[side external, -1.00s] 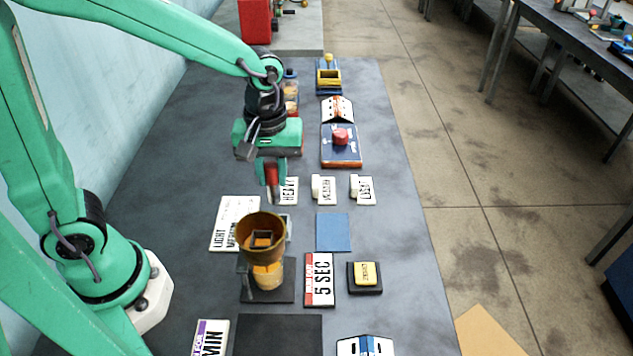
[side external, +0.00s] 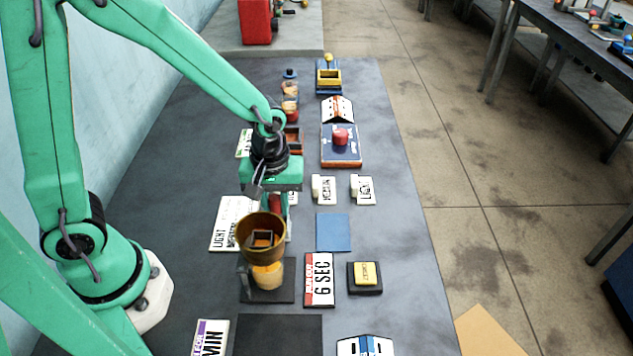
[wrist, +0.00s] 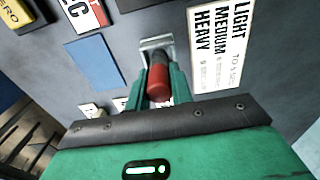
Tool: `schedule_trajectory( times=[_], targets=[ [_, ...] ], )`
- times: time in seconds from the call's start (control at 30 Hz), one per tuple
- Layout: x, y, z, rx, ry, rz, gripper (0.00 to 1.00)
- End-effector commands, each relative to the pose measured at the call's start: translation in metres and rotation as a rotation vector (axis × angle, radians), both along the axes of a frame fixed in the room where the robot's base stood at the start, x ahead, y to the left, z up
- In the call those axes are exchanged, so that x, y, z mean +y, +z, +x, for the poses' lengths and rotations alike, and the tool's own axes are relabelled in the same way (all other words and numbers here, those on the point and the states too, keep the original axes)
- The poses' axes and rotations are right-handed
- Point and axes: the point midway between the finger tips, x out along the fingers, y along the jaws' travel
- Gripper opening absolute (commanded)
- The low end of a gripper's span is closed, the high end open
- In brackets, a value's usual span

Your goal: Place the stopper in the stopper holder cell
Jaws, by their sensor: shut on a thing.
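My gripper (side external: 275,203) is just behind the brown funnel in the side view, low over the table. It is shut on a red stopper (wrist: 158,82) with a dark end, which shows between the green fingers in the wrist view. A pale grey square frame (wrist: 147,43), apparently the stopper holder cell, lies right at the stopper's dark end. I cannot tell whether that end is inside the cell or just above it. In the side view the cell is mostly hidden by the funnel and gripper.
The brown funnel (side external: 262,228) stands over a yellow vessel (side external: 268,275), close in front of my gripper. A white LIGHT/MEDIUM/HEAVY card (side external: 228,222) lies to the left. A blue square (side external: 333,232) lies flat to the right, beside a timer card (side external: 319,280).

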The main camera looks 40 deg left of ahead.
Motion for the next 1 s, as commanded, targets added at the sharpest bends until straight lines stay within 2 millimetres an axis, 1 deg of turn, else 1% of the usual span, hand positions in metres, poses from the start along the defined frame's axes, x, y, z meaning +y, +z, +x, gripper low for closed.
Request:
schedule_trajectory(
  times=[0.1, 0.5, 0.53, 0.63, 1.0],
  targets=[
    [0.0001, -0.0056, -0.0002, 0.000, 0.000, 0.000, 0.00],
    [0.0000, -0.0083, -0.0001, 0.000, 0.000, 0.000, 0.00],
    [0.0000, -0.0086, -0.0001, 0.000, 0.000, 0.000, 0.24],
    [0.0001, -0.0083, -0.0001, 0.000, 0.000, 0.000, 0.44],
    [0.0000, -0.0072, 0.0000, -0.001, 0.000, -0.001, 0.44]
  ],
)
